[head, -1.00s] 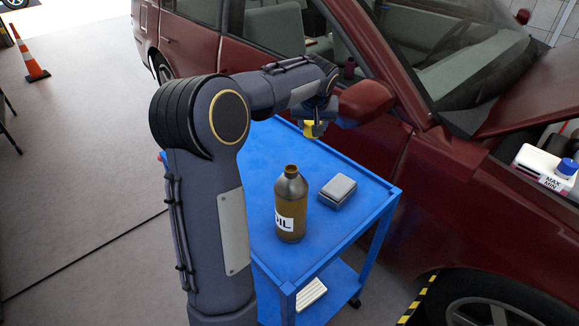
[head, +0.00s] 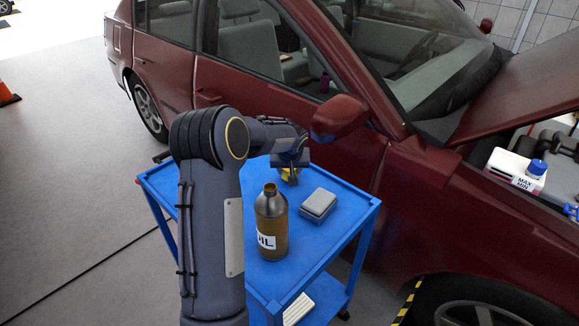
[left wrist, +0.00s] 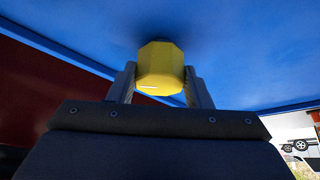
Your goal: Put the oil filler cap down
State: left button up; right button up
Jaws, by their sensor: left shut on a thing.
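The yellow oil filler cap (left wrist: 160,68) is between the two fingers of my left gripper (left wrist: 160,85) in the left wrist view, and the fingers are shut on it. The blue cart top lies close beyond the cap, with a dark shadow beside it; I cannot tell whether they touch. In the head view the cap (head: 285,175) shows as a small yellow patch under my left gripper (head: 289,174), over the far part of the blue cart top (head: 325,235), behind the oil bottle. My right gripper is not in view.
A brown oil bottle (head: 271,222) stands open on the cart, with a grey box (head: 318,204) to its right. The red car (head: 300,110) stands close behind the cart, its mirror (head: 340,118) above the far edge.

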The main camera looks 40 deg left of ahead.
pick_arm(q)
jog(key=shift+f, duration=0.15)
jog(key=o, duration=1.2)
jog(key=shift+r, duration=0.35)
jog(key=v, duration=1.1)
jog(key=shift+s+r, duration=0.2)
jog(key=shift+r, duration=0.05)
jog(key=shift+d, duration=0.15)
